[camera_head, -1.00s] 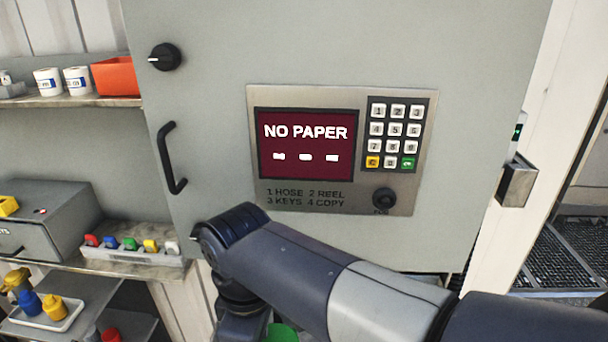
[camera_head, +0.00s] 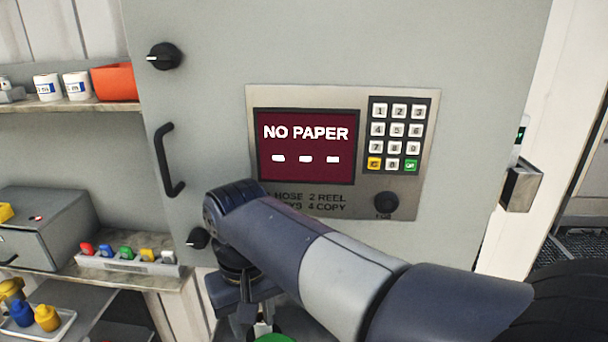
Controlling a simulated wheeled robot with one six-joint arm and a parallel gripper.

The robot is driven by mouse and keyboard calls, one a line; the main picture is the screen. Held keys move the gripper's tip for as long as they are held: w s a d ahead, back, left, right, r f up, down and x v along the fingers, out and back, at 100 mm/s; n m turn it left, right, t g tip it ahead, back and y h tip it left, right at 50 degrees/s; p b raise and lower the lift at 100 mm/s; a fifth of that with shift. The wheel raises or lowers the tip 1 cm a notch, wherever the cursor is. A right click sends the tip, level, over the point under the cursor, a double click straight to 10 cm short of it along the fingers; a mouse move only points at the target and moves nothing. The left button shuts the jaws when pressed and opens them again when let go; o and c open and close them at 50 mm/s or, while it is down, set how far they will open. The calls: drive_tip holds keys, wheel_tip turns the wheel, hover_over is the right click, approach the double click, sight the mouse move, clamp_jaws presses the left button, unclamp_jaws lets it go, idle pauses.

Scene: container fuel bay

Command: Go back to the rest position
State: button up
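My arm reaches in from the lower right in the head view and bends down at its wrist. My gripper (camera_head: 250,318) hangs below the wrist, in front of the cabinet's lower part, and is cut by the bottom edge of the picture. Its fingertips are too hidden to tell whether it is open or shut. A green round thing (camera_head: 275,338) shows just below it at the picture's edge; I cannot tell whether they touch.
A grey cabinet (camera_head: 480,60) has a screen (camera_head: 305,170) reading "NO PAPER", a keypad (camera_head: 395,135) and a black handle (camera_head: 167,165). Shelves at left hold mugs (camera_head: 76,86), an orange bin (camera_head: 115,82), a grey box (camera_head: 45,230), a rack of coloured tags (camera_head: 130,263) and coloured bottles (camera_head: 46,316).

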drive_tip(key=m, duration=0.1)
drive_tip(key=w+m+b, duration=0.1)
drive_tip(key=m, duration=0.1)
drive_tip(key=shift+w+d+f, duration=0.15)
drive_tip(key=shift+w+d, duration=0.15)
drive_tip(key=shift+d, duration=0.05)
drive_tip(key=m, duration=0.1)
drive_tip(key=w+d+m+b, duration=0.1)
drive_tip(key=shift+w+m, duration=0.1)
drive_tip(key=shift+m, duration=0.2)
drive_tip(key=shift+r, duration=2.3)
drive_tip(key=shift+r, duration=0.1)
